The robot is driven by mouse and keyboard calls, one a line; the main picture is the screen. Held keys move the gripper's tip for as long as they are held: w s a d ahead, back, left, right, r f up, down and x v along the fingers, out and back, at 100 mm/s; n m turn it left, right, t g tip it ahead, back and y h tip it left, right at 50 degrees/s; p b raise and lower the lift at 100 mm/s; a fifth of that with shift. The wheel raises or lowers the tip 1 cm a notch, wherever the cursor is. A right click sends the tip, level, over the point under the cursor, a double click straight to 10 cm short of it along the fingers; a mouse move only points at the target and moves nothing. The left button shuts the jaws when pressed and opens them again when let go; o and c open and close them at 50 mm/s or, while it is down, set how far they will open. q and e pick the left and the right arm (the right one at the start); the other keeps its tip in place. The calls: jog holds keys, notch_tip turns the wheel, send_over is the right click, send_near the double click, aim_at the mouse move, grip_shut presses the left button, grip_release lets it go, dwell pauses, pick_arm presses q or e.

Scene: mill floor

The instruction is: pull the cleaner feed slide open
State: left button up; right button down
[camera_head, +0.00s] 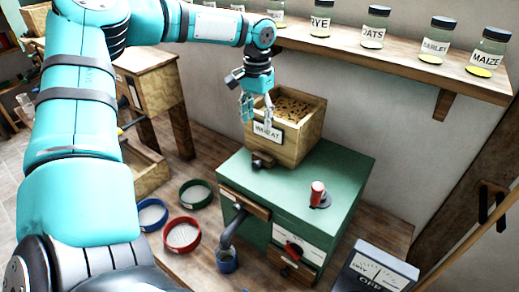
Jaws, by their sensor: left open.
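The cleaner is a green box (310,185) on a wooden bench. A wooden hopper (310,139) full of grain, with a WHEAT label, stands on its top. A dark knob on a short slide (262,160) sticks out at the foot of the hopper's front; it looks like the feed slide, and how far out it is I cannot tell. My left gripper (257,110) is open and points down in front of the hopper's upper front, above the knob and apart from it. Its fingers partly cover the hopper's edge and label. My right gripper is not in view.
A red-topped control (318,194) stands on the cleaner. Round sieves, including a red one (182,234), lie left. A shelf (370,52) with labelled jars runs behind.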

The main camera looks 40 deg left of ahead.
pick_arm(q)
jog(key=b, duration=0.1)
send_over(256, 162)
notch_tip(256, 162, down, 6)
notch_tip(256, 162, down, 11)
jog(key=b, duration=0.8)
jog(key=shift+r, duration=0.1)
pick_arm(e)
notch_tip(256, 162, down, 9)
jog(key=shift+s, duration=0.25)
pick_arm(q)
grip_shut()
